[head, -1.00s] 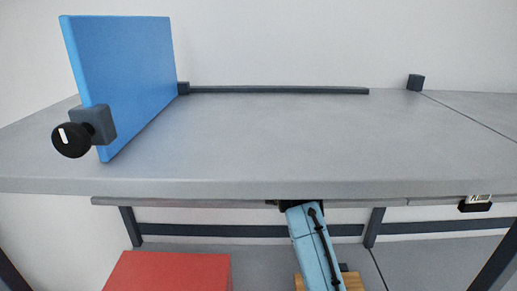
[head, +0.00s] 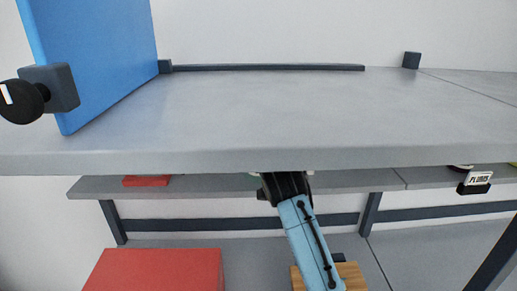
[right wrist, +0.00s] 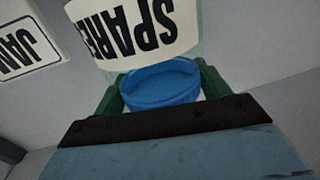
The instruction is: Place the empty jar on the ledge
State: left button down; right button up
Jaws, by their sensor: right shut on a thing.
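In the right wrist view, my right gripper (right wrist: 162,88) has its green fingers on both sides of a round blue thing (right wrist: 160,82) and is shut on it. A pale, curved jar with a SPARE label (right wrist: 130,28) is right beyond it, and the blue thing seems to be part of that jar. I cannot tell whether it is empty. In the head view, my right arm reaches under the grey upper board, whose front edge hides the fingers and the jar. A narrow grey ledge (head: 215,184) runs beneath that board. My left gripper is not in view.
The grey upper board (head: 270,110) is bare, with a blue upright panel (head: 95,55) and black knob (head: 22,101) at left. A PLUMS label (head: 480,179) hangs at right. A red thing (head: 145,181) sits on the ledge; a red box (head: 155,270) is below.

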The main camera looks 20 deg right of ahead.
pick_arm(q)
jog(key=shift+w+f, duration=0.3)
pick_arm(e)
jog(key=shift+w+f, duration=0.15)
jog(key=shift+w, duration=0.1)
jog(key=shift+s, duration=0.1)
jog(key=o, duration=1.5)
jog(key=shift+f, duration=0.2)
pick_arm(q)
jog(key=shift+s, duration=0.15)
